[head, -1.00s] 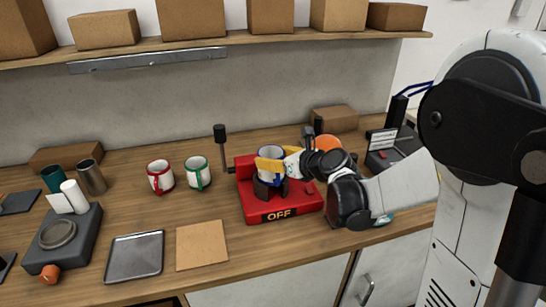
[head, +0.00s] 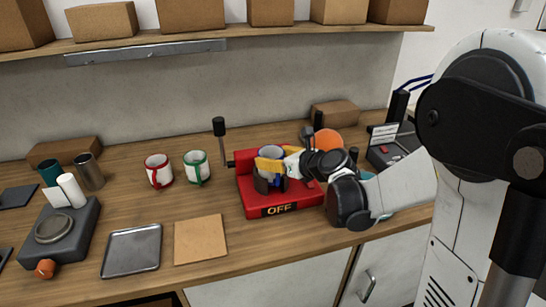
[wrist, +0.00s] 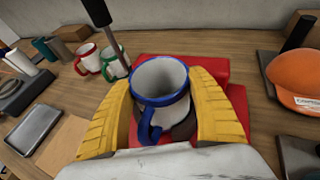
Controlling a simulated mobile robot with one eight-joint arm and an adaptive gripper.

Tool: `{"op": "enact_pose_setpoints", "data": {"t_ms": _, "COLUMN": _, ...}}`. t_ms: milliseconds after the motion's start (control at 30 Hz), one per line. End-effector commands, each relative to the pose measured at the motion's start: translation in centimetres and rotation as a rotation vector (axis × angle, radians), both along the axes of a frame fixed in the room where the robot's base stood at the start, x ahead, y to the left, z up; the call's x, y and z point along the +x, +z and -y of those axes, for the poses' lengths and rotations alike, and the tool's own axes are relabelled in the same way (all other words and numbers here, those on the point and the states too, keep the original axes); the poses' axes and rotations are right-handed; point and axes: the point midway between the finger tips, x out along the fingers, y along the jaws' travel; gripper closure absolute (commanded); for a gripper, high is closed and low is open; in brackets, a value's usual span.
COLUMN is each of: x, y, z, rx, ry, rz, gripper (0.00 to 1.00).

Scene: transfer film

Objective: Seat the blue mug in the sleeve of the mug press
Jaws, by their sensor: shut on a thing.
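The blue mug (wrist: 160,80) is white inside with a blue rim and handle, and it stands upright between my yellow fingers. My gripper (wrist: 163,105) is shut on it from both sides. In the head view the mug (head: 271,153) is at the dark sleeve (head: 262,185) of the red mug press (head: 284,209), which reads OFF. The mug's lower part is hidden by the sleeve and fingers, so I cannot tell if its base touches the bottom. The press's black lever (head: 220,140) stands up at the left.
A red-handled mug (head: 158,172) and a green-handled mug (head: 197,167) stand left of the press. A cork-coloured mat (head: 201,240) and a metal tray (head: 132,251) lie in front. An orange cap (wrist: 297,78) is at the right.

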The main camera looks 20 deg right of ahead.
Motion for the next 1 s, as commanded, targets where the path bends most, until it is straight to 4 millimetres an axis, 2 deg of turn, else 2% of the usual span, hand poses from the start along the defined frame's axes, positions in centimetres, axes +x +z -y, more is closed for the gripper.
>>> {"op": "enact_pose_setpoints", "data": {"t_ms": 1000, "x": 0.0, "y": -2.6, "z": 0.0, "rx": 0.000, "ry": 0.000, "rz": 0.000, "gripper": 0.76}}
